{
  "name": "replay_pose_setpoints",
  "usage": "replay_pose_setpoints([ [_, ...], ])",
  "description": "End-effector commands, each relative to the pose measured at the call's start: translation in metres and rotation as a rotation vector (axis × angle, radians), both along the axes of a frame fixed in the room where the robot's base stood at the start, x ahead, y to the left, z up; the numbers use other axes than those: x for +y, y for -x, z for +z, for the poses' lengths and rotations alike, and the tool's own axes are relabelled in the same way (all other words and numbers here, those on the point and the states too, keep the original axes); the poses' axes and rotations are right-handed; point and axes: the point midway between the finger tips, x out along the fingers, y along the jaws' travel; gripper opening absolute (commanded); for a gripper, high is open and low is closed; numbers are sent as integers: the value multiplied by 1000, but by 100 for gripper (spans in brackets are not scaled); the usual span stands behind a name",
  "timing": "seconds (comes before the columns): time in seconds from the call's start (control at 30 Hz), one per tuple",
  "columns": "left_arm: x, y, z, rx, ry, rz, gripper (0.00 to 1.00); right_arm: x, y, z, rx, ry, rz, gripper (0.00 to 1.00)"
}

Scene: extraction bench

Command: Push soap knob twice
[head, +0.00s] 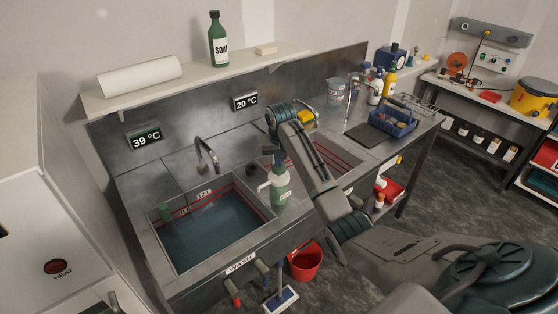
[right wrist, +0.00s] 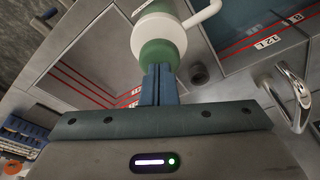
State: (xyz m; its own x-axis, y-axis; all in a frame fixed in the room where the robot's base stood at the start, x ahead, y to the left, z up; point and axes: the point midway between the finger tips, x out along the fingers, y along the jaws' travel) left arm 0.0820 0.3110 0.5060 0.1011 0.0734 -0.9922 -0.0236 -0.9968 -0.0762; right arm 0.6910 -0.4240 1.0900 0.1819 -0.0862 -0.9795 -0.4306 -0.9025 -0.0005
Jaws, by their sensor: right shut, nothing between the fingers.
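The soap dispenser (head: 280,190) stands upright on the rim between the two sinks. It has a pale green body, a white collar and a white spout. In the right wrist view its green knob (right wrist: 158,53) sits in front of the white collar (right wrist: 140,35). My right gripper (head: 273,155) is shut and empty, pointing down over the dispenser. In the right wrist view its fingertips (right wrist: 158,70) overlap the knob's near edge; I cannot tell whether they touch it. My left gripper is not in view.
The water-filled wash sink (head: 220,225) lies left of the dispenser, with a curved tap (head: 207,153) behind. A green bottle labelled SOAP (head: 218,42) stands on the shelf (head: 200,82). A blue basket (head: 393,122) stands at the bench's right. A red bucket (head: 305,262) is below.

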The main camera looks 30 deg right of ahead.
Motion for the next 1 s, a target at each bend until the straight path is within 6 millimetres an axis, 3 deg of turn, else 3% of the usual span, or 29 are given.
replay_pose_setpoints([
  [0.37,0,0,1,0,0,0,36,1,1,0,5,-1,0,0],
  [1.0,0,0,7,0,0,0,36,0,0,38,2,-1,0,0],
])
